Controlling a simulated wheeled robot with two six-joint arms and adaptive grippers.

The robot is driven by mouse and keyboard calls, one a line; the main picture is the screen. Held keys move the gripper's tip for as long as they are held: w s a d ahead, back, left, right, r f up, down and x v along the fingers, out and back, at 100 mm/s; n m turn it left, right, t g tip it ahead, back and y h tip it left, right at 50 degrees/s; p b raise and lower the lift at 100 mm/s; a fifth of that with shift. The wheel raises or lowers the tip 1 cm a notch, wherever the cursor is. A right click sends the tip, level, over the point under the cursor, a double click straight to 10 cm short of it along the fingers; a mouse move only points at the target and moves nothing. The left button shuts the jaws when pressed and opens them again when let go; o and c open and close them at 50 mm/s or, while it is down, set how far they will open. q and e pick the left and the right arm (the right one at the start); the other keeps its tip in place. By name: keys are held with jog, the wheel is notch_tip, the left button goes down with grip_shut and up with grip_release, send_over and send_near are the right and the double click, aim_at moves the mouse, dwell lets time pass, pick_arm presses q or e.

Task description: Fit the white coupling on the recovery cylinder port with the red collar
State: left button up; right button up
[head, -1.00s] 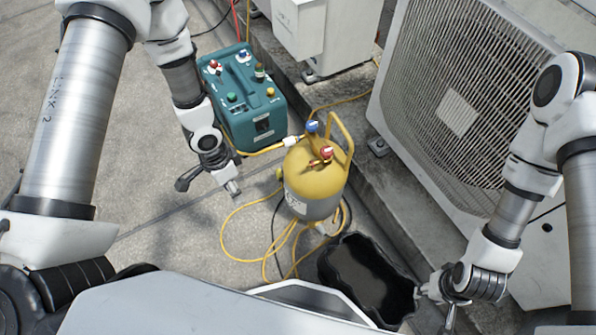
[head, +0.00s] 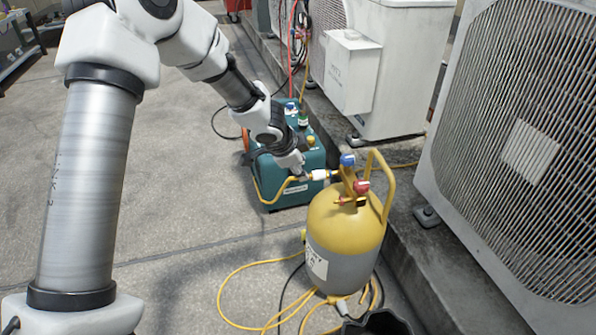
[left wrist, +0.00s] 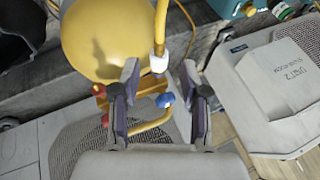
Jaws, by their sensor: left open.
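The yellow and grey recovery cylinder (head: 345,235) stands upright on the ground. A blue knob (head: 348,160) and a red knob (head: 362,187) mark its two ports; the red collar (head: 344,201) shows below the red knob with nothing on it. The white coupling (head: 319,175), on a yellow hose, sits at the blue-knob port. My left gripper (head: 301,174) is by the coupling. In the left wrist view my left gripper (left wrist: 160,88) is open, with the white coupling (left wrist: 158,62) and blue knob (left wrist: 165,100) between its fingers, neither gripped. My right gripper is out of view.
A teal machine (head: 311,158) stands behind the coupling. Large condensers (head: 510,150) and a white unit (head: 400,80) line the right side. Yellow hose loops (head: 235,290) lie left of the cylinder; a black bin (head: 378,326) shows at the bottom.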

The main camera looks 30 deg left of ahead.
aim_at(316, 176)
pick_arm(q)
jog(key=x, duration=0.5)
jog(key=shift+w+f+b, duration=0.1)
jog(key=shift+f+b, duration=0.2)
jog(key=shift+b, duration=0.05)
grip_shut()
